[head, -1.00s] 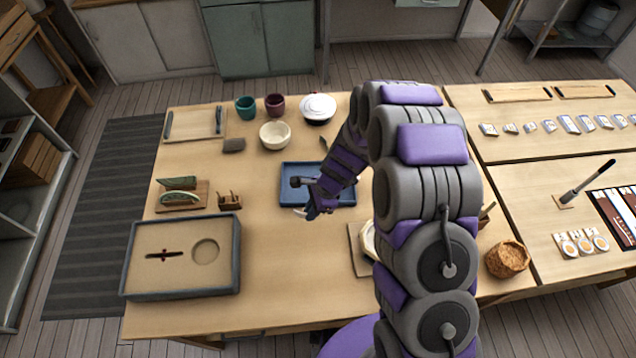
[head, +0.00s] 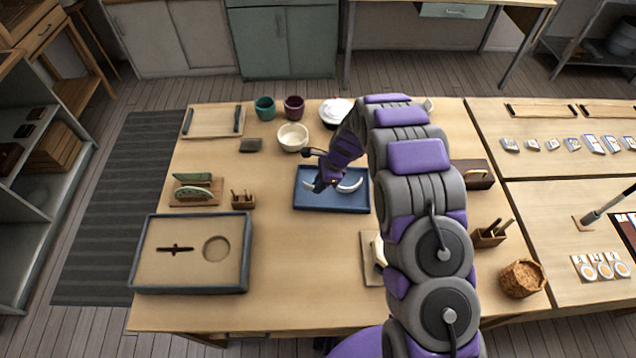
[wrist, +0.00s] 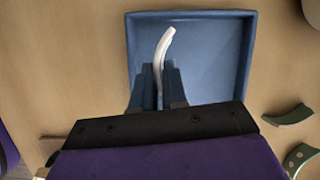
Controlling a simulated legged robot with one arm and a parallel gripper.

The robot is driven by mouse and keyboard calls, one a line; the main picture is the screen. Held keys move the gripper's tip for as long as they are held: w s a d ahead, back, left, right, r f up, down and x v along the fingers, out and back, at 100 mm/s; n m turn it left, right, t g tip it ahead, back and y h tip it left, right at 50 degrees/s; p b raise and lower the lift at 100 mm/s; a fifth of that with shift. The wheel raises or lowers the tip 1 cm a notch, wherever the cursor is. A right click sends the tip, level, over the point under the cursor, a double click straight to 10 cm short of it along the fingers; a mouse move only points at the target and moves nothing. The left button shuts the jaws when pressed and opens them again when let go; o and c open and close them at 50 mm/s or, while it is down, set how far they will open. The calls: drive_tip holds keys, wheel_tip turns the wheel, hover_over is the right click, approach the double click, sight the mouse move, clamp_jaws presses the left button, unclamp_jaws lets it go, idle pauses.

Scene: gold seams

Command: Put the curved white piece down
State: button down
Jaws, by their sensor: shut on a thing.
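My gripper (head: 324,186) is over the blue tray (head: 334,204), toward its left part. It is shut on the curved white piece (head: 352,185), which shows on both sides of the fingers in the head view. In the wrist view, the fingers (wrist: 158,88) pinch the white piece (wrist: 166,45), and its curved end extends past them over the floor of the tray (wrist: 215,60). Its other end is hidden behind the gripper there. I cannot tell whether the piece touches the tray floor.
A cream bowl (head: 292,137) and a lidded white pot (head: 335,112) stand behind the tray. Green pieces (head: 193,192) on a wooden stand are at left. A sand-filled box (head: 190,270) is at front left. Bare table lies in front of the tray.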

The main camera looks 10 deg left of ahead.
drive_tip(key=w, duration=0.1)
drive_tip(key=w+a, duration=0.1)
drive_tip(key=w, duration=0.1)
drive_tip(key=shift+f, duration=0.15)
drive_tip(key=shift+f+b, duration=0.6)
drive_tip(key=shift+f, duration=1.25)
drive_tip(key=shift+r, duration=0.1)
drive_tip(key=c, duration=1.2)
unclamp_jaws()
drive_tip(key=shift+o, duration=0.2)
drive_tip(key=shift+d, duration=0.1)
drive_tip(key=p+v, duration=0.2)
drive_tip(key=v, duration=1)
drive_tip(key=shift+r, duration=0.1)
